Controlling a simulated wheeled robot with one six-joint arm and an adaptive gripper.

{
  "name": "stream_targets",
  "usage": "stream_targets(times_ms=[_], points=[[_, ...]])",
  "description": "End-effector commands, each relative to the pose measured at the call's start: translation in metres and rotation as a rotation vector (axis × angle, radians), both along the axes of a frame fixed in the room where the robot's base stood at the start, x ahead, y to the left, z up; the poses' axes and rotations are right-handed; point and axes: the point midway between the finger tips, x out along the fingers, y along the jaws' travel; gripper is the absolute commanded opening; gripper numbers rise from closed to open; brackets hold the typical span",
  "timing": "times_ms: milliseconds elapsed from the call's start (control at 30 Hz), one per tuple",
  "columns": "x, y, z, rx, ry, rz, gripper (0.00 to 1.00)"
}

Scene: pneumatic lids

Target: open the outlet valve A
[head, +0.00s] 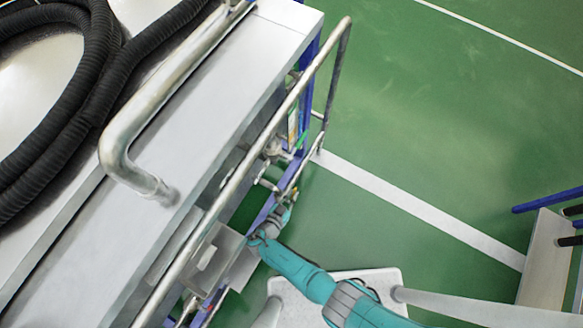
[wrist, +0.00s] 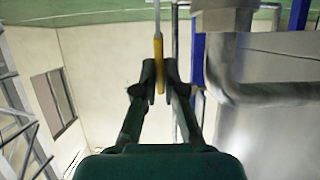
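A thin yellow lever (wrist: 158,52), which looks like a valve handle, hangs at the upper middle of the wrist view. My gripper (wrist: 160,70) has its two dark fingers drawn close together, one on each side of the lever's lower end, and looks shut on it. In the head view, my gripper (head: 287,209) is small, beside the blue frame and pipes on the machine's side. The valve body is hidden or too small to make out there. No label A can be read.
The metal machine (head: 215,115) with its long handrail (head: 245,165) fills the left. A black hose (head: 85,100) lies on its top. A large steel pipe (wrist: 225,75) stands close right of my fingers. Green floor (head: 450,120) is open to the right.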

Motion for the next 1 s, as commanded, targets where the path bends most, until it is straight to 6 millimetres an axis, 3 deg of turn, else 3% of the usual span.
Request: stream_targets(times_ms=[33, 100, 500, 1000], points=[[0.000, 0.000, 0.000, 0.001, 0.001, 0.001, 0.19], [0.000, 0.000, 0.000, 0.001, 0.001, 0.001, 0.34], [-0.004, 0.003, 0.001, 0.001, 0.001, 0.001, 0.34], [-0.052, 0.035, 0.024, 0.002, 0.001, 0.003, 0.34]])
